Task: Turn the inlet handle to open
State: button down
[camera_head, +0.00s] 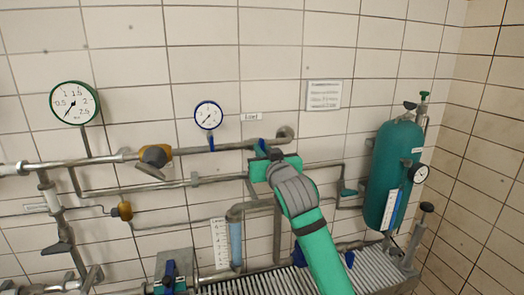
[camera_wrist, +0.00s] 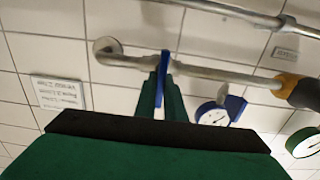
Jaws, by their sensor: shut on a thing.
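The inlet handle is a blue lever on the upper steel pipe, under a small wall label (camera_head: 251,117). In the wrist view the handle (camera_wrist: 163,68) stands roughly crosswise to the pipe (camera_wrist: 210,73). My gripper (camera_wrist: 161,92) is shut on the handle, with one green finger on each side of it. In the head view my gripper (camera_head: 268,158) meets the pipe beside the wall flange (camera_head: 285,133). The blue handle (camera_head: 262,147) shows only in part there, and my gripper and wrist hide the rest.
A small blue-rimmed gauge (camera_head: 208,115) stands left of the handle, and a larger green-rimmed gauge (camera_head: 73,103) further left. An orange-collared valve (camera_head: 155,156) sits on the same pipe. A green tank (camera_head: 394,175) stands right. A wall sign (camera_head: 323,95) hangs above. Lower pipes and a grate lie below.

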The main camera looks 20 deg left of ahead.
jog(key=shift+n, duration=0.3)
jog(key=n, duration=0.4)
jog(key=shift+s+a+f, duration=0.1)
jog(key=shift+a, duration=0.05)
jog(key=n, duration=0.5)
jog(key=shift+a+f, duration=0.1)
jog(key=shift+s+a+f+n, duration=0.1)
jog(key=shift+f+n, duration=0.1)
jog(key=shift+n, duration=1.9)
jog(key=shift+s+f+n, duration=0.1)
jog(key=shift+f+n, duration=0.05)
jog(key=shift+n, duration=1.95)
jog(key=c, duration=1.8)
grip_release()
jog(key=shift+c, duration=0.2)
